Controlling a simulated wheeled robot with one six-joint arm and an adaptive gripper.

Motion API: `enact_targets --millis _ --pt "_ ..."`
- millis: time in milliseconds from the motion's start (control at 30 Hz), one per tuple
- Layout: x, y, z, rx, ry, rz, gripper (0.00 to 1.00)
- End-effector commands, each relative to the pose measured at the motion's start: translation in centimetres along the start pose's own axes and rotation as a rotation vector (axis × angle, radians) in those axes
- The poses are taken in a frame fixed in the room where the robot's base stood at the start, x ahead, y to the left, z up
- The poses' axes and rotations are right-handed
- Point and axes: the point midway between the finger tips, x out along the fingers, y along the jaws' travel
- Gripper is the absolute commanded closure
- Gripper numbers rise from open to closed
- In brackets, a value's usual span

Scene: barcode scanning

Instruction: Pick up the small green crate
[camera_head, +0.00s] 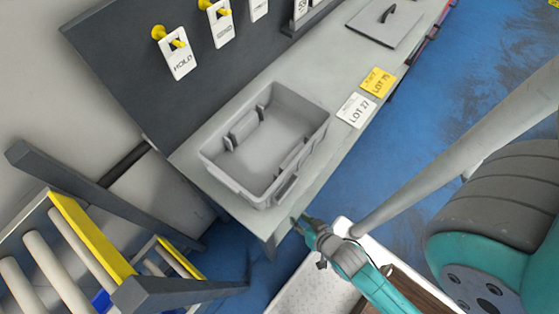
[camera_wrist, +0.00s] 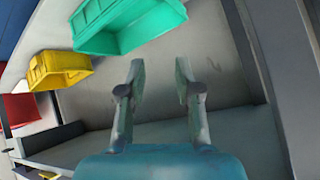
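A small green crate (camera_wrist: 128,27) is at the top of the wrist view, cut off by the upper edge, beyond my fingertips. My gripper (camera_wrist: 157,75) is open, with its two fingers apart and nothing between them. The crate lies ahead of the fingers and slightly to the left, and does not touch them. In the head view my gripper (camera_head: 310,228) shows near the corner of a grey bench. The green crate does not show in the head view.
In the wrist view a yellow crate (camera_wrist: 58,70) and a red crate (camera_wrist: 20,110) stand left of the green one. In the head view a grey tote (camera_head: 232,178) and label cards (camera_head: 357,110) lie on the bench (camera_head: 335,160). A roller conveyor (camera_head: 75,240) stands at left.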

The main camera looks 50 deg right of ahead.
Motion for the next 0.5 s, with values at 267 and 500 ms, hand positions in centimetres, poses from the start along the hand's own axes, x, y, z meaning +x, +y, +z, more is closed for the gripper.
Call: enact_targets --millis 267,500 --pt "11.1 4.3 1.2 0.297 -0.177 0.213 0.67" --pt "18.1 8.4 -0.3 0.562 -0.304 0.423 0.67"
